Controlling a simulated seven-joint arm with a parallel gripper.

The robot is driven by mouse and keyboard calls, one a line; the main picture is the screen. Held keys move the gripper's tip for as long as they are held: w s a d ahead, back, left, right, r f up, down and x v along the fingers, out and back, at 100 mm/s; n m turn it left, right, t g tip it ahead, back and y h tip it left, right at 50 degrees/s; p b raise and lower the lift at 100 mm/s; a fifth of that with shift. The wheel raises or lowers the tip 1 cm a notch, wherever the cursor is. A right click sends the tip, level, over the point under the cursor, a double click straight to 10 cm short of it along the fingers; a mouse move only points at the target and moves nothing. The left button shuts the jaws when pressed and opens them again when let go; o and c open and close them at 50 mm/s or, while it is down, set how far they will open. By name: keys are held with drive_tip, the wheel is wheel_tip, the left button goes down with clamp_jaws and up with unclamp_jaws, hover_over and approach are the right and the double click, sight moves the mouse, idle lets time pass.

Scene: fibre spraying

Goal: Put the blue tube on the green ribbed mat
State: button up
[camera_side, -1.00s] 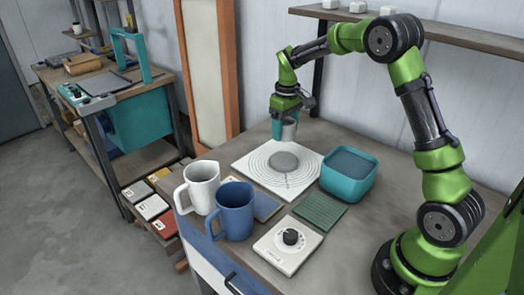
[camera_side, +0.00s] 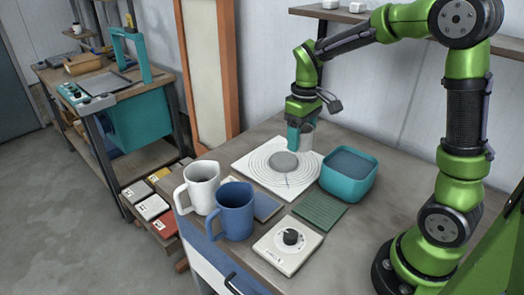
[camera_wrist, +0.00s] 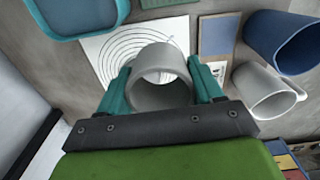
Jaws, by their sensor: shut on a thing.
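My gripper (camera_side: 298,140) is shut on a grey tube (camera_side: 308,135), held upright above the back right part of the white board. In the wrist view the grey tube (camera_wrist: 160,78) sits between the teal fingers (camera_wrist: 160,90), its open end facing the camera. No separate blue tube shows. The green ribbed mat (camera_side: 320,211) lies bare on the table, in front of the teal bin and well nearer the side camera than my gripper. A green edge of the mat (camera_wrist: 165,3) shows at the top of the wrist view.
The white board (camera_side: 255,168) with rings bears a grey disc (camera_side: 284,163). The teal bin (camera_side: 347,188) stands right of it.

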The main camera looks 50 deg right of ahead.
drive_tip(key=s+a+f, duration=0.3)
drive_tip(key=s, duration=0.6)
hover_over(321, 208)
wheel_tip(321, 208, down, 6)
drive_tip(key=shift+a+f, duration=0.1)
drive_tip(key=shift+f, duration=2.45)
drive_tip(key=o, duration=1.3)
drive_tip(key=shift+f, duration=0.1)
drive_tip(key=shift+c, duration=0.2)
wheel_tip(321, 208, up, 12)
